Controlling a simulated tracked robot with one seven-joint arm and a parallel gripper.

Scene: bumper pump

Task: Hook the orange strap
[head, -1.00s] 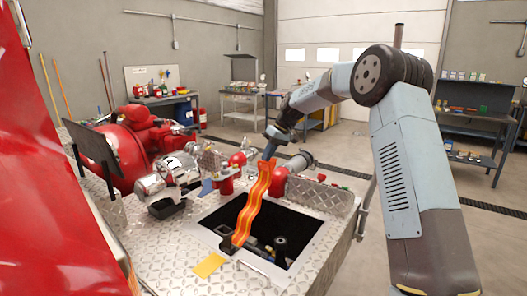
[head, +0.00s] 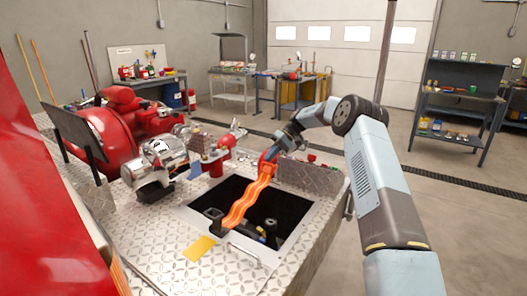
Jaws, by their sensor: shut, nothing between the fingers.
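The orange strap (head: 250,196) with yellow stripes runs slantwise across the dark square opening in the diamond-plate deck. Its lower end meets a black block (head: 215,218) at the opening's front left edge. Its upper end is at the far edge, right at my gripper (head: 268,158). My gripper is small and partly hidden there; its fingers are shut with nothing between them. I cannot tell whether they touch the strap. Whether the strap's upper end is caught on anything is also hidden.
Red and chrome pump parts (head: 157,160) and a red tank (head: 100,135) stand left of the opening. A yellow label (head: 199,248) lies on the deck in front. A red panel (head: 50,210) closes off the near left. Open floor (head: 450,215) lies to the right.

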